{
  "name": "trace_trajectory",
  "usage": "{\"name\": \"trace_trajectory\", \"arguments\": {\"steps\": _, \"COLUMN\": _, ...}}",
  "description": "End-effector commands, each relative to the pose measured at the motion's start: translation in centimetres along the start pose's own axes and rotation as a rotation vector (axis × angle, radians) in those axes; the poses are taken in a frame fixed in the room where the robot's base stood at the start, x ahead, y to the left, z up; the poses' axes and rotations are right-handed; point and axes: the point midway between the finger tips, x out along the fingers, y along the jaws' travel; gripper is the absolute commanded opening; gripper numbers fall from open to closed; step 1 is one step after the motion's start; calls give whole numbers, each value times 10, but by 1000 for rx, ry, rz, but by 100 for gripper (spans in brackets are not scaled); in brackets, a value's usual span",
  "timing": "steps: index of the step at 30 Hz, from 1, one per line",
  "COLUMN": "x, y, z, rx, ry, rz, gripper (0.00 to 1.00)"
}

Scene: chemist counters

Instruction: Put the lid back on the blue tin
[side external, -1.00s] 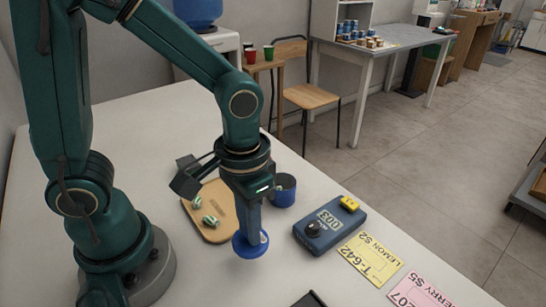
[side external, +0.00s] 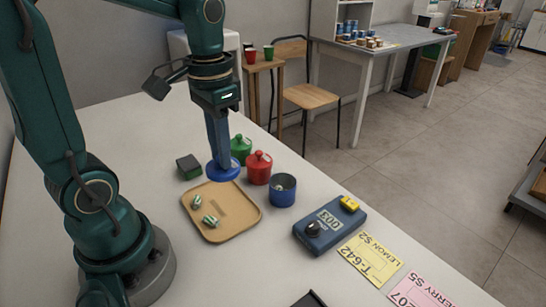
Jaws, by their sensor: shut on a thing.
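The blue tin (side external: 282,192) stands open on the white counter, with something pale inside it. My gripper (side external: 221,160) is shut on the blue lid (side external: 222,170), a round disc held level. The lid is in the air near the back edge of the tray, left of the red tin; its exact height is hard to tell. The fingers hide the lid's knob. The blue tin is to the right of and nearer the camera than the lid, apart from it.
A red lidded tin (side external: 259,168) and a green lidded tin (side external: 240,148) stand close to the lid. A tan tray (side external: 240,222) holds two striped sweets (side external: 210,221). A dark green box (side external: 188,167) is at left, a blue scale (side external: 325,228) and price cards (side external: 368,258) at right.

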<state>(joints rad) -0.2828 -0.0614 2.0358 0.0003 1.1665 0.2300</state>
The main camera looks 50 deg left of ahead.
Motion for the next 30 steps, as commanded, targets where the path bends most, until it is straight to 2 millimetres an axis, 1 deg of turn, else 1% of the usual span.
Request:
{"name": "trace_trajectory", "arguments": {"steps": 1, "x": -4, "y": 0, "z": -11, "rx": -4, "ry": 0, "rz": 0, "gripper": 0}}
{"name": "trace_trajectory", "arguments": {"steps": 7, "x": -15, "y": 4, "z": -55, "rx": -13, "ry": -3, "rz": 1, "gripper": 0}}
{"name": "trace_trajectory", "arguments": {"steps": 12, "x": -14, "y": 14, "z": -89, "rx": -2, "ry": -5, "rz": 0, "gripper": 0}}
{"name": "trace_trajectory", "arguments": {"steps": 15, "x": -9, "y": 21, "z": -103, "rx": 15, "ry": -6, "rz": 1, "gripper": 0}}
{"name": "trace_trajectory", "arguments": {"steps": 19, "x": 0, "y": 28, "z": -114, "rx": 40, "ry": -6, "rz": 0, "gripper": 0}}
{"name": "trace_trajectory", "arguments": {"steps": 26, "x": 12, "y": 33, "z": -113, "rx": 55, "ry": -3, "rz": 0, "gripper": 0}}
{"name": "trace_trajectory", "arguments": {"steps": 30, "x": 23, "y": 32, "z": -113, "rx": 54, "ry": -5, "rz": 0, "gripper": 0}}
